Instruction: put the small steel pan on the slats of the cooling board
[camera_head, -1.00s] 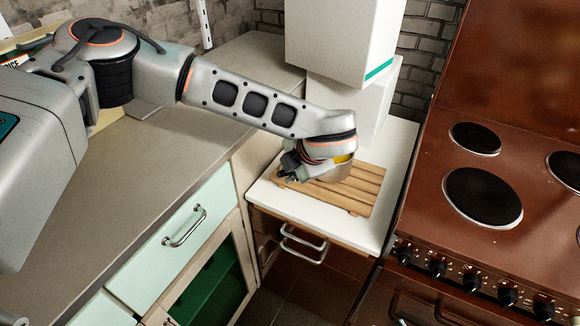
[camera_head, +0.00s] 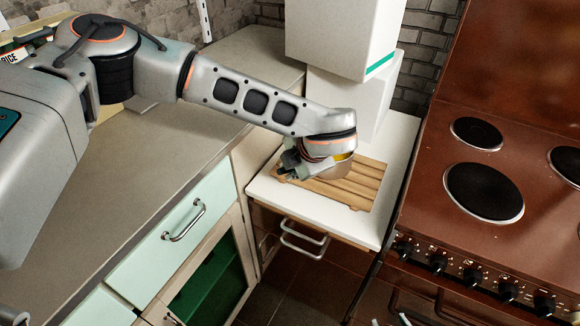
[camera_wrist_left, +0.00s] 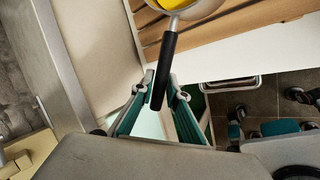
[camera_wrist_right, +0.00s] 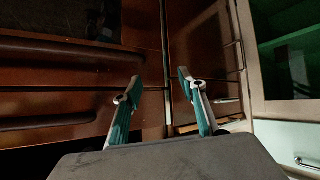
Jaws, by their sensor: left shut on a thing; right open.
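The small steel pan (camera_head: 341,168) is at the cooling board (camera_head: 352,196), over its slats. I cannot tell whether it touches them. My left gripper (camera_wrist_left: 161,86) is shut on the pan's black handle (camera_wrist_left: 166,60). In the left wrist view the pan's steel bowl (camera_wrist_left: 186,12) shows at the top edge with something yellow in it, over the wooden slats (camera_wrist_left: 235,14). In the head view my left wrist hides much of the pan. My right gripper (camera_wrist_right: 160,80) is open and empty, low in front of brown cabinet fronts in the right wrist view.
The board lies on a white worktop (camera_head: 315,208). White boxes (camera_head: 345,95) stand right behind it. A brown stove (camera_head: 450,230) with round hotplates is on the right. A grey counter (camera_head: 100,200) runs along the left. Bare white worktop shows in front of the board.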

